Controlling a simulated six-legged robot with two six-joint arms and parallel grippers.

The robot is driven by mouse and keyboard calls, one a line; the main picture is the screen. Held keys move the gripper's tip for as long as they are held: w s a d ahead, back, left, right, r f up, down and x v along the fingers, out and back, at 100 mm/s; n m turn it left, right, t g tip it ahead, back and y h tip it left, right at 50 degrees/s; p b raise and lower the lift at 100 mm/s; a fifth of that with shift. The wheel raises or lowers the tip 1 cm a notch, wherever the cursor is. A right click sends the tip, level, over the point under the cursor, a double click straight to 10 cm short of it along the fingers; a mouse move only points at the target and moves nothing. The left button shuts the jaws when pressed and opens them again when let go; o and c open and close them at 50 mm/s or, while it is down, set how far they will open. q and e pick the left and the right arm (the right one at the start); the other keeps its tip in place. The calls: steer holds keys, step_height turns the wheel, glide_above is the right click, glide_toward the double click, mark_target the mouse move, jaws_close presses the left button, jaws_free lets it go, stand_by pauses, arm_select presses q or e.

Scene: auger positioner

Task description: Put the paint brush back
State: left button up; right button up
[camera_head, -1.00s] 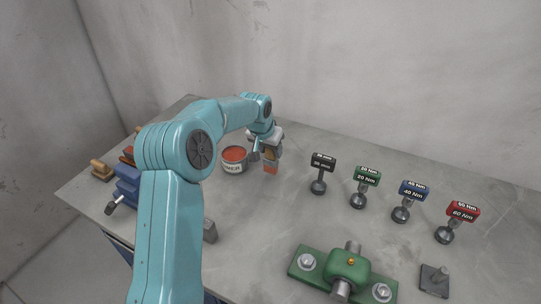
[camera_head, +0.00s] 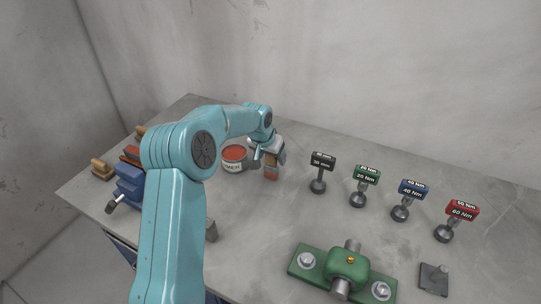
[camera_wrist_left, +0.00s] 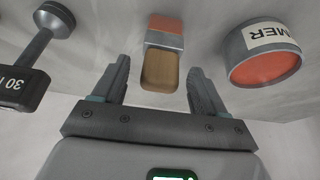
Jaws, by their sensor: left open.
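The paint brush (camera_wrist_left: 163,50) shows in the left wrist view with a wooden handle, a metal band and a red-orange bristle end. In the head view its reddish end (camera_head: 271,173) shows just below my left gripper (camera_head: 268,157), at the back of the table. My left gripper (camera_wrist_left: 158,85) is open, and its two fingers stand on either side of the handle with gaps. The primer can (camera_head: 234,158), with red-orange contents, stands just left of the gripper. It also shows at the upper right of the left wrist view (camera_wrist_left: 264,55). My right gripper is not in view.
Torque tools labelled black (camera_head: 318,172), green (camera_head: 365,186), blue (camera_head: 405,200) and red (camera_head: 457,220) stand to the right. A green clamped fixture (camera_head: 347,270) sits in front. A blue vise (camera_head: 130,186) is at left. The table middle (camera_head: 260,220) is clear.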

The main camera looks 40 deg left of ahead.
arm_select(q)
steer(key=b+v, duration=0.1)
steer(key=v, duration=1.1)
steer(key=shift+r+b, duration=0.15)
steer(key=shift+b, duration=0.15)
